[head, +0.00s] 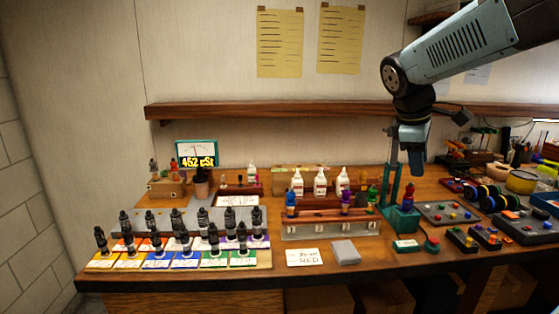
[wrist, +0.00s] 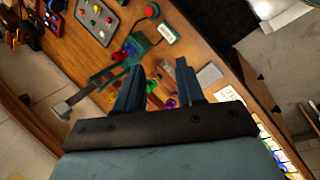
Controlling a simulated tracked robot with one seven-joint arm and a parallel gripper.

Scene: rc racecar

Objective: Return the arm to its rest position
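My arm (head: 455,45) reaches in from the upper right in the head view, bent at a dark joint, with its end pointing down. My gripper (head: 411,158) hangs above the bench, near a green stand (head: 402,218) at the right of a wooden rack (head: 330,224). In the wrist view, the two blue fingers of my gripper (wrist: 159,78) are spread apart. Nothing is held between them. Red, green and purple-topped parts (wrist: 168,102) show on the bench beyond the gap, well below the fingertips.
A wooden shelf (head: 270,109) runs along the wall behind my gripper. The bench holds several white bottles (head: 320,182), black dampers on coloured cards (head: 213,236), a display (head: 197,155) and button boxes (head: 450,213). The air left of my arm, above the shelf, is free.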

